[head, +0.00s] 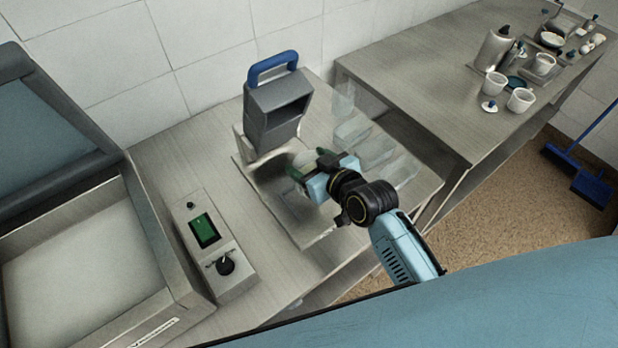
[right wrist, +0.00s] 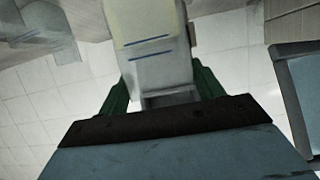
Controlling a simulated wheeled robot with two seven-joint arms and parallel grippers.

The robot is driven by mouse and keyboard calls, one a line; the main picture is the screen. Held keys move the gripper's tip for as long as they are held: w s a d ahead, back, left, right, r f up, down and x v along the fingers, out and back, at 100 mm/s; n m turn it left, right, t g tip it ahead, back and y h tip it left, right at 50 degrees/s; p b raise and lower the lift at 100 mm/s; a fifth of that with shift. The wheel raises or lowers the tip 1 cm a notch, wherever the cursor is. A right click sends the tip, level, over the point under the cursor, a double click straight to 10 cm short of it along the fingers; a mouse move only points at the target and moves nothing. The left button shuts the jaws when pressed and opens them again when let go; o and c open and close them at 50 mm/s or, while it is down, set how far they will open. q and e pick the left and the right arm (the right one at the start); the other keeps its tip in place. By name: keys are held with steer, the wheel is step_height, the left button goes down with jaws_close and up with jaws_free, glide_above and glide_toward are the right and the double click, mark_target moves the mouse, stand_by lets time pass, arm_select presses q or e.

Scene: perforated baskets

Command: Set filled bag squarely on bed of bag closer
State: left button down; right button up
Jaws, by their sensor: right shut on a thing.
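My right gripper (head: 303,175) is shut on a pale, partly see-through item that looks like the filled bag. In the right wrist view, the bag (right wrist: 158,72) shows between the green fingers (right wrist: 160,92) with two blue lines across it. In the head view the gripper hides most of it; it is over or on a grey plate (head: 312,236), and I cannot tell if it touches. A large machine with a raised windowed lid, probably the bag closer (head: 160,240), stands at the left. Its pale bed (head: 75,262) is bare. My left gripper is not in view.
A control box (head: 235,270) with a green screen and knob stands beside the machine. A grey device with a blue handle (head: 275,108) stands behind my gripper. Clear containers (head: 368,148) are to its right. Cups (head: 520,100) stand on the far bench.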

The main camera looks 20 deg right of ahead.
steer(key=shift+f, duration=2.65)
steer(key=shift+f+b, duration=0.2)
steer(key=shift+b, duration=0.15)
steer(key=o, duration=1.3)
steer(key=shift+r, duration=0.15)
steer(key=v, duration=1.2)
